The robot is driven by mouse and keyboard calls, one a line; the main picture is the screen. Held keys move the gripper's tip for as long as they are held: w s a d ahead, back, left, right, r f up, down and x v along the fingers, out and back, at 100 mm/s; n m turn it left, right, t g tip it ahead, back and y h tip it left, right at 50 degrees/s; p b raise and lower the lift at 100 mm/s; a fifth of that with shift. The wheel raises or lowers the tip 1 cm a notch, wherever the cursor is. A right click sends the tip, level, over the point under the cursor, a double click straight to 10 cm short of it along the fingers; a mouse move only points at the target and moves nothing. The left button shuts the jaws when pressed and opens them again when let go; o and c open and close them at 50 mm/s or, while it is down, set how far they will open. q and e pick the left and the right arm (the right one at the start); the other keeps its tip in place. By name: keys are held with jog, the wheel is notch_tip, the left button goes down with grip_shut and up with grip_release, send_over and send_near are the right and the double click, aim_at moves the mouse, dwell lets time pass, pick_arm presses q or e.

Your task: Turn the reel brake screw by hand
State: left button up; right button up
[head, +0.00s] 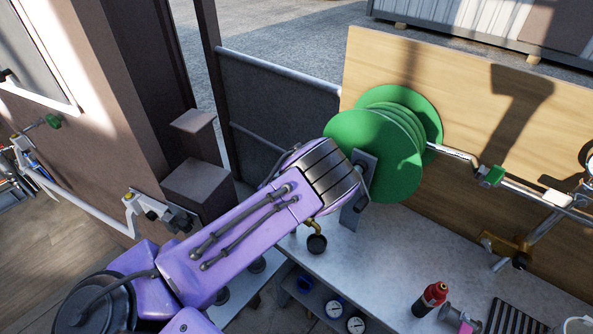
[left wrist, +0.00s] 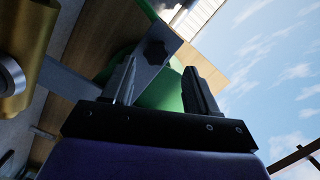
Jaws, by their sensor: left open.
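The green reel (head: 375,140) stands on the bench against the wooden board, with a grey bracket (head: 351,213) in front of it. In the left wrist view a dark lobed knob (left wrist: 157,52), which looks like the brake screw, sits on the grey bracket plate (left wrist: 152,80) with the green reel (left wrist: 168,92) behind. My left gripper (left wrist: 159,68) is open. Its two fingers appear on either side of the knob, with no clear contact; the remaining distance is hard to judge. My right gripper is not in view.
A brass fitting (left wrist: 34,45) is close at the left of the wrist view. A pipe with a green-handled valve (head: 490,176) runs right of the reel. The bench middle (head: 415,240) is clear.

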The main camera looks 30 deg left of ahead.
pick_arm(q)
jog(key=w, duration=0.4)
jog(key=w+b, duration=0.1)
jog(key=shift+w+a+f, duration=0.1)
jog(key=shift+w+f, duration=0.15)
jog(key=shift+w, duration=0.15)
jog(key=c, duration=0.8)
jog(key=shift+w, duration=0.1)
